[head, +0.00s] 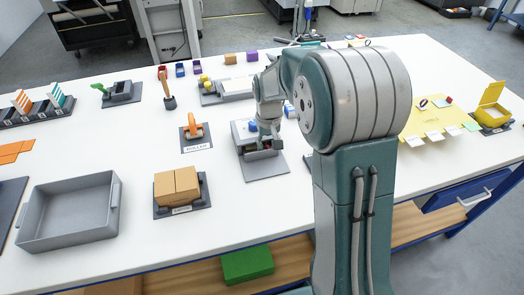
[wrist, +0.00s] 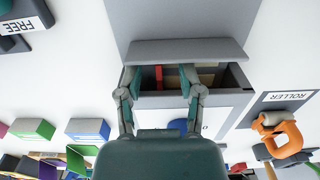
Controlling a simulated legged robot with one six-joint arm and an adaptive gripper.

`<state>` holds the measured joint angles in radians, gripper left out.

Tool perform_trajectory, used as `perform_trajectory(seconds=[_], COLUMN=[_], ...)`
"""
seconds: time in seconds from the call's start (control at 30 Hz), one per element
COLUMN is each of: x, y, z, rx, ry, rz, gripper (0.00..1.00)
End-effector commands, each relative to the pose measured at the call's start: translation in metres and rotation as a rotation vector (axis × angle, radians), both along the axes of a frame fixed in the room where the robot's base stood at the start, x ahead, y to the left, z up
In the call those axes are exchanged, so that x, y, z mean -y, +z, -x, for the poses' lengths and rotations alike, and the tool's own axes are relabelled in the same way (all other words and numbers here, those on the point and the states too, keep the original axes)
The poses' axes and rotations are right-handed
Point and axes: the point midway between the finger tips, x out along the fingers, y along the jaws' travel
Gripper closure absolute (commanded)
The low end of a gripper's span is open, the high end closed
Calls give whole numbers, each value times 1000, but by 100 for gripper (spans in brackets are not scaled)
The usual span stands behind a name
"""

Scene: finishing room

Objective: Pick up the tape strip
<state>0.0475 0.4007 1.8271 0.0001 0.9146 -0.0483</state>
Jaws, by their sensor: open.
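My gripper (head: 263,146) is over a small grey box on a grey mat (head: 267,168) near the middle of the table. In the wrist view my gripper (wrist: 159,76) is open, with its two fingertips at the box's dark opening. A narrow red piece (wrist: 159,72) shows between the fingers, apart from both; it may be the tape strip, but I cannot tell for sure. The box (wrist: 238,76) has a grey flap (wrist: 190,50) along one edge of its opening. A tan piece lies inside, right of the red one. My arm and gripper hide part of the box.
An orange-handled roller (head: 194,128) stands on a labelled mat to the left. Brown boxes (head: 177,186) and an empty grey tray (head: 68,215) are at front left. A yellow mat (head: 433,140) with white cards lies at right. Bare white table lies in front of the grey mat.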

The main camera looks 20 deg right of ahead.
Motion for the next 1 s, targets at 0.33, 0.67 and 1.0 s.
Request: perform_trajectory(seconds=[0.33, 0.67, 1.0], x=[0, 0, 0], y=[-10, -10, -8], z=[0, 0, 0], rx=[1, 1, 1], ry=[-1, -1, -1], rz=[0, 0, 0], gripper=[56, 100, 100])
